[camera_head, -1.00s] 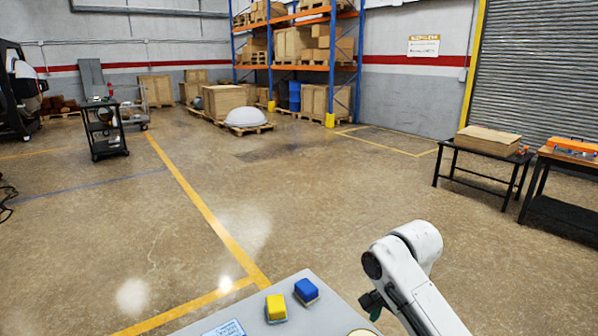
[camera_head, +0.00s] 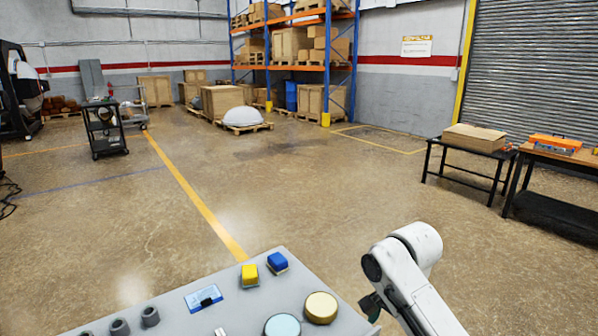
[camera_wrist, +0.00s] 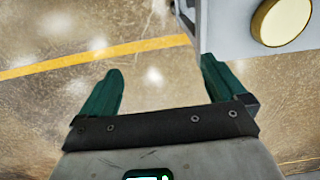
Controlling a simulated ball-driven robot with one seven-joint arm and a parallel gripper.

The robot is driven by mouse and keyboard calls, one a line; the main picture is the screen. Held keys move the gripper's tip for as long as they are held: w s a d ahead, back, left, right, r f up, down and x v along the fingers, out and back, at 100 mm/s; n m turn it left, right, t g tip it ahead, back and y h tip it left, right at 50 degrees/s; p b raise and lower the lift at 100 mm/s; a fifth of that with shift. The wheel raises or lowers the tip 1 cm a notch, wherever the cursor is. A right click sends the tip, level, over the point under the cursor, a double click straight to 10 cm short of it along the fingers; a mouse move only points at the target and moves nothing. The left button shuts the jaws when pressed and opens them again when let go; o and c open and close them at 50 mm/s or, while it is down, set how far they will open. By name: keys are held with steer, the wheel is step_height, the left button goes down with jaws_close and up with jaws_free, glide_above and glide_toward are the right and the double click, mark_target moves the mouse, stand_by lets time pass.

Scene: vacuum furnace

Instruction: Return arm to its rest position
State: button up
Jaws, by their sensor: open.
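My gripper (camera_wrist: 158,90) shows in the wrist view with its two green fingers wide apart and nothing between them. The concrete floor with a yellow line lies beyond the fingers. The right finger is close to the edge of a grey panel (camera_wrist: 228,42); I cannot tell whether they touch. In the head view my white arm is folded at the lower right, and only a small dark green part of the gripper shows near the panel's right corner. The rest of the gripper is hidden.
The grey control panel (camera_head: 235,310) with yellow (camera_head: 250,274) and blue (camera_head: 277,262) buttons stands at the bottom. Black tables (camera_head: 465,168) are at the right, one bearing a cardboard box (camera_head: 473,138). A black cart (camera_head: 106,130) is far left. The middle floor is clear.

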steer(key=s+a+f+n+t+y, duration=0.1)
steer(key=s+a+f+n+y, duration=0.3)
steer(key=s+f, duration=0.9)
steer(key=s+d+n+h, duration=0.1)
steer(key=s+d+n, duration=0.1)
steer(key=s, duration=0.6)
steer(key=s+d+f+n+h, duration=0.1)
steer(key=s+d+n, duration=0.1)
steer(key=s+d, duration=0.3)
steer(key=s+d+f+n+h, duration=0.1)
steer(key=s+d, duration=0.3)
steer(key=s, duration=0.7)
steer(key=shift+f+n+h, duration=0.25)
steer(key=shift+n+h, duration=0.15)
steer(key=shift+h, duration=0.2)
